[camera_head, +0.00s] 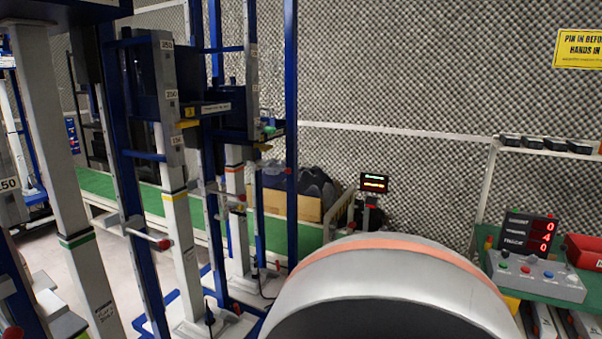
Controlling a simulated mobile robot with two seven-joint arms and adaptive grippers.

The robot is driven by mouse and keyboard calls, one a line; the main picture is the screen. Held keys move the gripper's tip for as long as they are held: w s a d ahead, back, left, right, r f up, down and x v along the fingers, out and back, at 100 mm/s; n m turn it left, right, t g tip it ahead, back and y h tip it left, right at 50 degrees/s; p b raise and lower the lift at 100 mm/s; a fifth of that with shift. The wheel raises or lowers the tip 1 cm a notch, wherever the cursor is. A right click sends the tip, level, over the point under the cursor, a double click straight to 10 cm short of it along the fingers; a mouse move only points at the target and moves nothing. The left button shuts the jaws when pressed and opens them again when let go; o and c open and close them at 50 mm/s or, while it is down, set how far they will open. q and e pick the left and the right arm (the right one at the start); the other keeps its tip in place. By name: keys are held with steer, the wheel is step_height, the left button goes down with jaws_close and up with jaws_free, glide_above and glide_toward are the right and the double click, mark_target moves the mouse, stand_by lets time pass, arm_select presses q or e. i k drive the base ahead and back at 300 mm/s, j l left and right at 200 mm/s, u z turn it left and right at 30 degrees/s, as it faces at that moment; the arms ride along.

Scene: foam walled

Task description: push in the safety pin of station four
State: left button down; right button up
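Several tall test stations with blue frames and grey columns stand at the left. A horizontal rod with a red knob (164,244) sticks out to the right of the nearer blue frame. A similar rod with a red knob (242,198) shows on the station behind it. Another red knob (12,333) is cut off at the lower left corner. These look like safety pins. I cannot tell which one belongs to station four, or how far each is pushed in. Neither of my grippers is in view.
A control box (535,277) with coloured buttons and a red-digit display (528,236) stand on a green bench at the right. A red bin (585,250) is beside them. A small lit display (374,183) stands farther back. Pale floor (45,255) shows between the left columns.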

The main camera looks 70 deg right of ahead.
mark_target(287, 171)
steer(key=z, duration=2.3)
